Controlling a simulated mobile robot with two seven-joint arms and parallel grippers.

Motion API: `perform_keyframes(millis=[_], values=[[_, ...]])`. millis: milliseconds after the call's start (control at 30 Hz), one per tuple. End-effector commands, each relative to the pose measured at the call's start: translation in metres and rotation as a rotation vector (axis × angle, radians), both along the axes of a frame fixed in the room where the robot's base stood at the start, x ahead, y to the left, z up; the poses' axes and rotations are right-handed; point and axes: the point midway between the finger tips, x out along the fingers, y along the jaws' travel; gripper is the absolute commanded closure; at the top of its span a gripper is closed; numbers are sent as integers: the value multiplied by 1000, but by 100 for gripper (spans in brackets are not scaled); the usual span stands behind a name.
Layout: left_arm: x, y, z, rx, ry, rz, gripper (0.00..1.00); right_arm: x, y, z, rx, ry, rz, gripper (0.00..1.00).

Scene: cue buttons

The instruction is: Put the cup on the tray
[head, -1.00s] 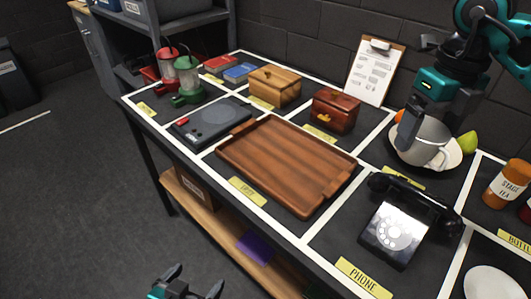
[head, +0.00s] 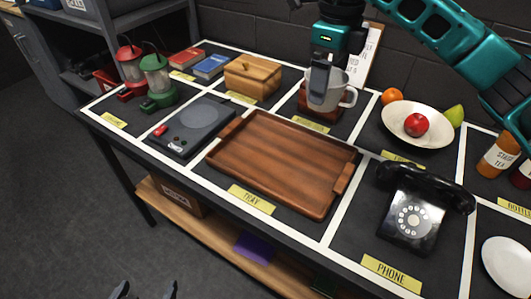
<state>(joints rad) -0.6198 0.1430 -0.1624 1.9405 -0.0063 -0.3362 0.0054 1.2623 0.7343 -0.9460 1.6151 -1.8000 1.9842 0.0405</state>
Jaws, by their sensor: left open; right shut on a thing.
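The white cup (head: 340,90) is held upright in my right gripper (head: 322,92), which is shut on its left side; the handle points right. The cup is in the air beyond the tray's far edge, in front of the dark red box. The brown wooden tray (head: 280,160) lies empty on the table, in its marked section. My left gripper (head: 144,291) shows only as fingertips at the bottom edge, open and away from the table.
A white bowl (head: 396,113) holds a red apple (head: 416,125). A black phone (head: 413,213) stands right of the tray. A dark flat device (head: 195,128) lies left of it. A wooden box (head: 252,80) and a dark red box (head: 312,107) stand behind.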

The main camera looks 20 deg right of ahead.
Motion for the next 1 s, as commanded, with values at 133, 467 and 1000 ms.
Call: perform_keyframes(millis=[133,467,1000], values=[[0,0,0,0,0,0,0,0,-1,-11,0,3,9,48],[-2,0,-3,-1,4,0,0,-1,-1,-95,-1,6,9,48],[-4,0,-5,0,8,-1,0,0,0,-171,1,2,9,48]])
